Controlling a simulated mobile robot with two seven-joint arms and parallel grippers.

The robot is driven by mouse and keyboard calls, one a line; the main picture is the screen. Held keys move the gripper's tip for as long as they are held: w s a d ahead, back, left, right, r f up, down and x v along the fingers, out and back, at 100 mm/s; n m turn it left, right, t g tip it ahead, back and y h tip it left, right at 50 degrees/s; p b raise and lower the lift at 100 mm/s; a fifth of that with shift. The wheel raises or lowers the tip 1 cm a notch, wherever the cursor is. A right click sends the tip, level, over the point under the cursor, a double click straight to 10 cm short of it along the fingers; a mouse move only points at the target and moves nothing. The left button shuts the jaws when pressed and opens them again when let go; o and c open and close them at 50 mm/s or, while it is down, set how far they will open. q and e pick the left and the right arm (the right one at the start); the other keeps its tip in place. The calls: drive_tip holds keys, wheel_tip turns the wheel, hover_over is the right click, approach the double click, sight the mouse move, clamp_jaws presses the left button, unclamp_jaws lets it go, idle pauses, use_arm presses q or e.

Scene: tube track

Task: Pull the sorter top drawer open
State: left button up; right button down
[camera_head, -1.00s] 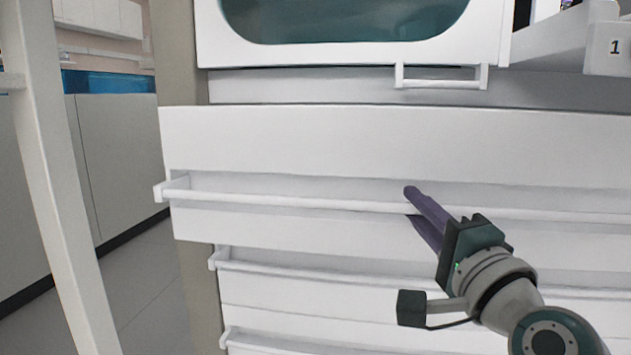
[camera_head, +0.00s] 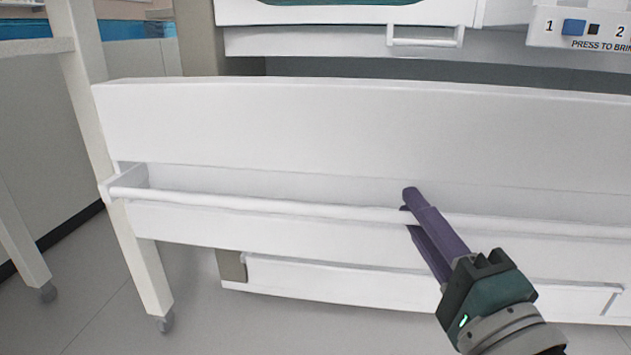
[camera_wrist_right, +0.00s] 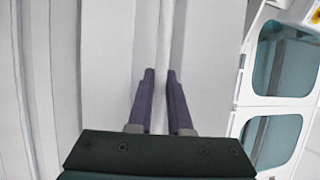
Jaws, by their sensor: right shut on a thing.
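The sorter top drawer (camera_head: 300,130) is a wide white front that stands out from the cabinet body, with a dark gap above it. Its long white bar handle (camera_head: 270,208) runs across the front. My right gripper (camera_head: 408,210) has purple fingers shut on the bar handle, one finger above and one below it. In the right wrist view the fingers (camera_wrist_right: 160,80) lie either side of the handle bar (camera_wrist_right: 163,45). My left gripper is in neither view.
Another white drawer (camera_head: 400,285) sits below, further back. A panel with numbered buttons (camera_head: 590,30) is at the upper right. A white wheeled stand leg (camera_head: 145,260) is close to the drawer's left end. Grey floor (camera_head: 200,325) is open at the lower left.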

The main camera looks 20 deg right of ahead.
drive_tip(key=shift+s+a, duration=0.2)
drive_tip(key=shift+s, duration=0.1)
drive_tip(key=c, duration=1.1)
unclamp_jaws()
drive_tip(key=shift+s, duration=0.1)
drive_tip(key=p+v, duration=0.2)
drive_tip(key=v, duration=0.7)
drive_tip(key=shift+s, duration=0.35)
